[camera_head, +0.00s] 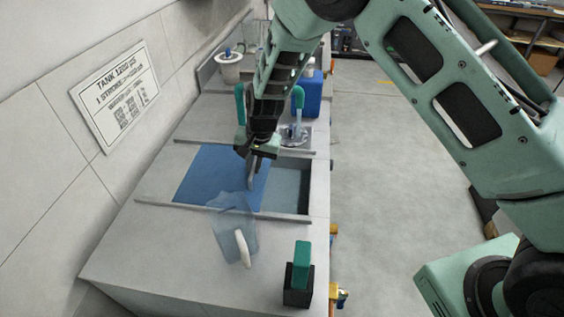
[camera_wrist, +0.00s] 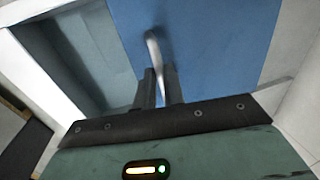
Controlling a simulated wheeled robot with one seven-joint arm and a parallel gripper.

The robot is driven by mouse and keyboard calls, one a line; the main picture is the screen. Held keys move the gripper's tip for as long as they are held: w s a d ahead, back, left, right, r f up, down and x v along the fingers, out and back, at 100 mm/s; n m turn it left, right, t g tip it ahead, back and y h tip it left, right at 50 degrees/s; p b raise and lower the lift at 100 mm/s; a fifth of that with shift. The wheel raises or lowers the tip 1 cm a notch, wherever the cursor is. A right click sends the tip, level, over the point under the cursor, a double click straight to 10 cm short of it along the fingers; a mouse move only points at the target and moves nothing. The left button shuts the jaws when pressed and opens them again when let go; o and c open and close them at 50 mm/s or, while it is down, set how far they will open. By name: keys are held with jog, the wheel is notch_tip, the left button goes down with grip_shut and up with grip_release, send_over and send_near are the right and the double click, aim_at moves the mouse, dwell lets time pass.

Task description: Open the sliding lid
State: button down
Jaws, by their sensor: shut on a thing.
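The sliding lid (camera_head: 207,176) is a flat blue panel set between two rails in the counter. It covers the left part of a sunken opening (camera_head: 287,190), and the right part of the opening shows open. The lid fills the upper middle of the wrist view (camera_wrist: 195,40). A pale curved handle (camera_head: 251,172) stands on the lid near its right edge. My gripper (camera_head: 252,160) is shut on this handle, which also shows between the dark fingers (camera_wrist: 158,88) in the wrist view (camera_wrist: 153,50).
A clear jug (camera_head: 232,230) with a white handle stands just in front of the lid. A black holder (camera_head: 298,288) with a green top is at the front right. Behind are a blue container (camera_head: 308,92) and a white pot (camera_head: 229,68). A wall sign (camera_head: 116,95) hangs left.

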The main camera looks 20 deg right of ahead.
send_over(229, 176)
dwell(0.3)
jog(key=c, duration=1.5)
grip_release()
jog(key=shift+r, duration=0.1)
jog(key=d+r+b, duration=0.1)
jog(key=r, duration=0.4)
jog(key=s+d+r+b, duration=0.1)
jog(key=r, duration=0.5)
jog(key=d+r+b, duration=0.1)
jog(key=r, duration=0.5)
jog(key=shift+s+b, duration=0.2)
jog(key=shift+b, duration=0.15)
